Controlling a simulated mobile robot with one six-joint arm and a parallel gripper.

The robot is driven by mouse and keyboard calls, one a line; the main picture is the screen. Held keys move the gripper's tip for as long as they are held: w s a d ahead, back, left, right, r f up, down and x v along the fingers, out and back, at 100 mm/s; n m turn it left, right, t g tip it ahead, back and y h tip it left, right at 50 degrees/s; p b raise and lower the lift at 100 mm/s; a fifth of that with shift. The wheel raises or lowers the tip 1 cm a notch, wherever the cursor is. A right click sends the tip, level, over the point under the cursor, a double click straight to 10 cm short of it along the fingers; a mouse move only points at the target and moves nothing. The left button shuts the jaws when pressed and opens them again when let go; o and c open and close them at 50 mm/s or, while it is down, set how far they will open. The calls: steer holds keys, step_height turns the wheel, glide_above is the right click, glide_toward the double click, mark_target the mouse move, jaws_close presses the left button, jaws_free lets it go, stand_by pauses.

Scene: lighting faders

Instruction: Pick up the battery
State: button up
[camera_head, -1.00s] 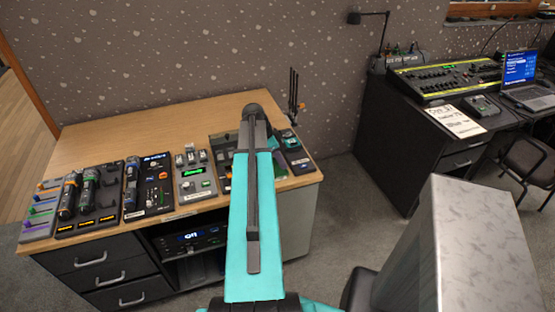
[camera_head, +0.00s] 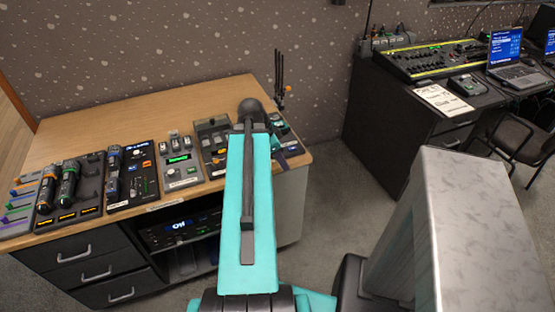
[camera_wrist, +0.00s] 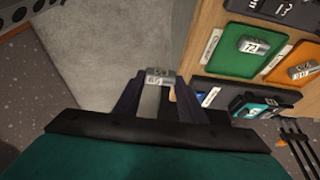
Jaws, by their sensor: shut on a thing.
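My gripper (camera_wrist: 158,97) is shut on a small silver block with dark marks, which I take to be the battery (camera_wrist: 160,76). The block sits between the fingertips in the wrist view, over the grey floor and beside the wooden desk edge. In the head view my teal arm hides the gripper and the block.
The wooden desk (camera_head: 130,112) carries a row of control units, including one with a green display (camera_head: 181,168). A green pad (camera_wrist: 232,62) and an orange pad (camera_wrist: 279,76) bear silver blocks. A black desk (camera_head: 395,140) stands right; floor lies between the desks.

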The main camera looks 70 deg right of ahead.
steer(key=shift+s+a+b, duration=0.4)
steer(key=shift+a+b, duration=0.05)
steer(key=shift+b, duration=0.05)
steer(key=shift+w, duration=0.1)
stand_by(0.5)
steer(key=w+a+r+n+t, duration=0.25)
steer(key=w+a+n, duration=0.3)
steer(key=w, duration=0.75)
steer(key=w+a+r+n+t+h, duration=0.1)
steer(key=w+a+r+n, duration=0.4)
steer(key=w, duration=0.7)
steer(key=w+a+n+t, duration=0.2)
steer(key=w+a+n, duration=0.35)
steer(key=w, duration=0.75)
steer(key=w+a+r+n+y, duration=0.1)
steer(key=w+a+r+n, duration=0.2)
steer(key=a, duration=1)
steer(key=w+a+r+n+t+y, duration=0.1)
steer(key=w+a+n, duration=0.4)
steer(key=a, duration=0.8)
steer(key=w+a+r+n+t+y, duration=0.1)
steer(key=w+a+r+n, duration=0.3)
steer(key=w+a, duration=0.4)
steer(key=a, duration=0.5)
steer(key=shift+w+a+r+y, duration=0.15)
steer(key=shift+w+r+y, duration=0.15)
steer(key=shift+y, duration=0.1)
steer(key=shift+s+t, duration=0.1)
steer(key=shift+t, duration=0.15)
